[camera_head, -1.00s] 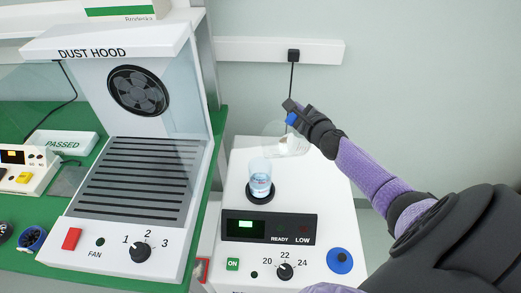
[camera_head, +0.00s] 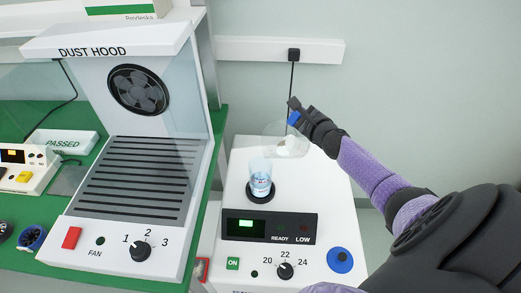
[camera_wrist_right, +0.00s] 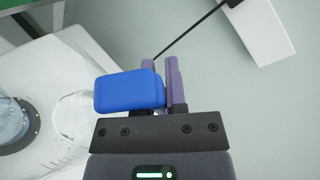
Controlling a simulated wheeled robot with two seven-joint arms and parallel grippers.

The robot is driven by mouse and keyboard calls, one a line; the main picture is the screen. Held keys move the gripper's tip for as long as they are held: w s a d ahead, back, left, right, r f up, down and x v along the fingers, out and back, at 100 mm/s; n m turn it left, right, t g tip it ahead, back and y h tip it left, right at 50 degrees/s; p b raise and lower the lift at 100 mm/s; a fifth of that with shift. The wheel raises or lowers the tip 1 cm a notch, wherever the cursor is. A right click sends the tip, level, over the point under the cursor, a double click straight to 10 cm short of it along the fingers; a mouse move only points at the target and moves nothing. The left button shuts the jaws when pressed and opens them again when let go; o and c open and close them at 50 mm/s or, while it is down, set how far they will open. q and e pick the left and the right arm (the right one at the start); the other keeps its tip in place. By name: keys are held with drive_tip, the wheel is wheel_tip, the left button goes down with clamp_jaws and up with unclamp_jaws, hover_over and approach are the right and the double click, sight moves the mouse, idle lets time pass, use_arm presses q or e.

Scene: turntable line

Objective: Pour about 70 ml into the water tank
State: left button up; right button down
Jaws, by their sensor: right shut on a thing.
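The water tank (camera_head: 260,182) is a clear upright cup with bluish water in its lower part. It stands on a dark round seat on top of the white machine, and part of it shows at the left edge of the right wrist view (camera_wrist_right: 12,120). My right gripper (camera_head: 293,112) is above and behind the tank, shut on the blue handle (camera_wrist_right: 128,92) of a clear jug (camera_head: 285,143). The jug is tilted beside the tank, to its upper right. I cannot make out a stream or how much the jug holds. My left gripper is not in view.
The white machine (camera_head: 316,188) has a lit green display, READY and LOW lamps, a knob and a blue round part. The dust hood (camera_head: 110,150) stands to the left. A power strip (camera_head: 320,52) with a black cord is on the wall behind.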

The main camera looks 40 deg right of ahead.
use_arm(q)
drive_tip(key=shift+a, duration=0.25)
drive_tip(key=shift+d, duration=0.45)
use_arm(e)
drive_tip(key=shift+d+f, duration=0.15)
drive_tip(key=shift+f, duration=0.05)
use_arm(q)
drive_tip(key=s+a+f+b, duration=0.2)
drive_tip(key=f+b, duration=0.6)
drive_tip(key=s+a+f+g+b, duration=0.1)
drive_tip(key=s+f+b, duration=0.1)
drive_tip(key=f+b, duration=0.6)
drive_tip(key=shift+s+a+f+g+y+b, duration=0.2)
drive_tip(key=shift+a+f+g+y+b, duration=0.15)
drive_tip(key=shift+b, duration=0.15)
use_arm(e)
drive_tip(key=d+f+m+g+y, duration=0.1)
drive_tip(key=d+f+m+y, duration=0.3)
drive_tip(key=d+f, duration=0.5)
drive_tip(key=shift+f+m+g, duration=0.3)
drive_tip(key=shift+f+m, duration=0.3)
drive_tip(key=shift+m, duration=0.6)
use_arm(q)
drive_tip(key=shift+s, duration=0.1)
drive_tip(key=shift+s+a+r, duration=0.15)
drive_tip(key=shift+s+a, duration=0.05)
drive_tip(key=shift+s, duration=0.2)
